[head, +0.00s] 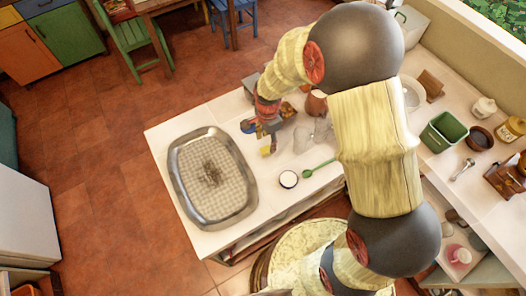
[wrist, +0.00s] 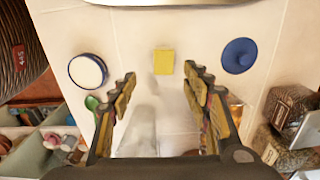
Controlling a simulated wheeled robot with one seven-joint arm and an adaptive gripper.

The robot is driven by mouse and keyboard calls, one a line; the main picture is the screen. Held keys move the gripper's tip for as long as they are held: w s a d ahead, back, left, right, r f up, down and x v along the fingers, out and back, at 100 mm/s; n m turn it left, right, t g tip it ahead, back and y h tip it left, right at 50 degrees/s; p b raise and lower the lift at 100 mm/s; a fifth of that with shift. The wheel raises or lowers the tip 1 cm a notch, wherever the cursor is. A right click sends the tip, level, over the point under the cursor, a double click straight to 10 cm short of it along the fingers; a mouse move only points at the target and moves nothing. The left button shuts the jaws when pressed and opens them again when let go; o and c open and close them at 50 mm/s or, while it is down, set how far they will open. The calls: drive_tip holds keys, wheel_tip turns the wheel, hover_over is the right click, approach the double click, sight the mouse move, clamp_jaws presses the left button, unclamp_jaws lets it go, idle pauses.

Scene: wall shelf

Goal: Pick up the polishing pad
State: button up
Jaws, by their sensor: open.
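A small yellow block, which looks like the polishing pad (wrist: 164,61), lies on the white counter in the wrist view. It also shows in the head view (head: 266,151), just below my gripper (head: 267,133). In the wrist view my gripper (wrist: 160,74) is open, its two fingers spread to the left and right. The pad lies just beyond the fingertips, roughly centred between them. Nothing is held between the fingers.
A metal tray (head: 246,207) lies left of the pad. A white-topped round jar (wrist: 88,71), a green spoon (head: 320,168) and a blue knobbed disc (wrist: 240,56) are near the pad. A clear, glass-like object (wrist: 138,130) lies beneath my gripper. The counter immediately around the pad is bare.

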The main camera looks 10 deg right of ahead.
sight(265, 149)
drive_tip(key=shift+f, duration=0.1)
drive_tip(key=shift+f+m, duration=0.3)
drive_tip(key=shift+f, duration=0.5)
drive_tip(key=shift+w+a+f, duration=0.15)
drive_tip(key=shift+f, duration=1.35)
drive_tip(key=shift+w+a+f, duration=0.1)
drive_tip(key=shift+a+f, duration=0.05)
drive_tip(key=shift+f, duration=1.35)
drive_tip(key=shift+c, duration=0.9)
drive_tip(key=c, duration=0.7)
drive_tip(key=shift+c, duration=0.7)
drive_tip(key=shift+r, duration=0.1)
